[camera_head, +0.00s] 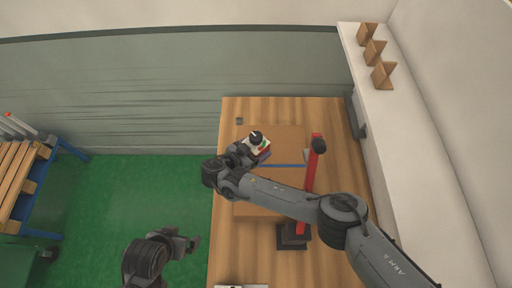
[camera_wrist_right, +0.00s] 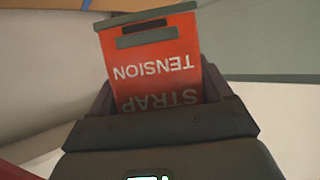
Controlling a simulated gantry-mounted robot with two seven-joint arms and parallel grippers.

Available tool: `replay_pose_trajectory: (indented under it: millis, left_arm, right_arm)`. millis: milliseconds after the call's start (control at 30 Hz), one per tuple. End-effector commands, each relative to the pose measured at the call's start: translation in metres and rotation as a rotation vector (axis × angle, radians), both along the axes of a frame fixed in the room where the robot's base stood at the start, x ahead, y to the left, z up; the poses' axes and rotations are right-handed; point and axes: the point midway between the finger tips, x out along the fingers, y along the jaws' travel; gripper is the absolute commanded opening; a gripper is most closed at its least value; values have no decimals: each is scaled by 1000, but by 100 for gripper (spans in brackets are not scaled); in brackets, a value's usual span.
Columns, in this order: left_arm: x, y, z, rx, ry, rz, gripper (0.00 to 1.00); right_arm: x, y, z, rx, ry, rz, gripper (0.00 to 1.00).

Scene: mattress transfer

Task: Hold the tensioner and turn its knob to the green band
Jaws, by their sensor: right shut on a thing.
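The tensioner (camera_head: 263,145) shows in the head view above the wooden table. It has a pale face with red and green marks and a black knob (camera_head: 256,136) on top. My right gripper (camera_head: 249,152) is shut on it from the near left side. In the right wrist view the tensioner's red body (camera_wrist_right: 155,70), lettered "STRAP TENSION" upside down, sits between the dark fingers. The knob's pointer is too small to read against the green band. My left gripper (camera_head: 190,243) is apart from it, over the green floor, and its jaw opening is unclear.
A brown box (camera_head: 285,142) with a blue strap lies on the wooden table (camera_head: 235,113). A red post (camera_head: 313,165) with a black top stands beside it. A white shelf (camera_head: 400,130) with brown stands runs along the right. A pallet rack (camera_head: 22,185) stands far left.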

Motion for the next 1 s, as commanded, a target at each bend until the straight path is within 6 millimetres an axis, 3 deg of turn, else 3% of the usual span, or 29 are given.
replay_pose_trajectory:
  millis: [1000]
  left_arm:
    - [0,-2,-24,-9,0,6,100]
  right_arm:
    - [0,1,-27,2,-2,0,5]
